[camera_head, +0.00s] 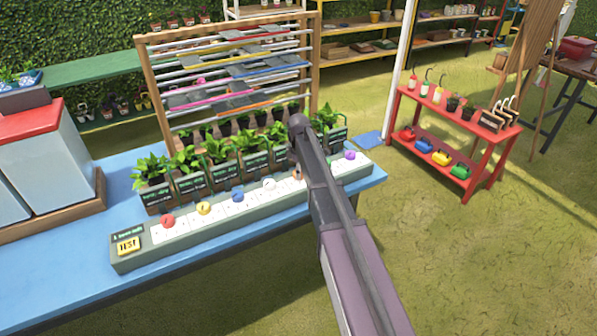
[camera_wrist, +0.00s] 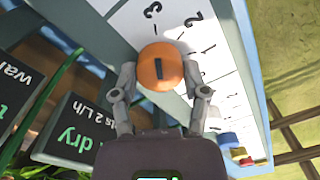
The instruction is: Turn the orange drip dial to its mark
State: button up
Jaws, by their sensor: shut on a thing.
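The orange drip dial (camera_wrist: 160,68) is a round knob with a short dark slot, on a white strip printed with numbers in the wrist view. My gripper (camera_wrist: 161,80) has its two fingers on either side of the dial and is shut on it. The slot runs roughly up and down in that view. The printed 3 and 2 show above the dial; which mark is the dial's own I cannot tell. In the head view only a sliver of the orange dial (camera_head: 297,174) shows beside my arm.
The long grey panel (camera_head: 128,262) on the blue table (camera_head: 60,275) also bears red, yellow, blue, white and purple dials. Potted plants (camera_head: 215,150) with dark signs stand close behind it. A wooden rack (camera_head: 150,85) rises behind them. A red shelf (camera_head: 440,107) stands right.

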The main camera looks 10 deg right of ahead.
jog(key=shift+m, duration=0.4)
jog(key=m, duration=0.5)
jog(key=shift+s, duration=0.1)
jog(key=m, duration=0.6)
jog(key=shift+m, duration=0.3)
jog(key=m, duration=0.6)
jog(key=shift+s, duration=0.1)
jog(key=m, duration=0.5)
jog(key=shift+m, duration=0.4)
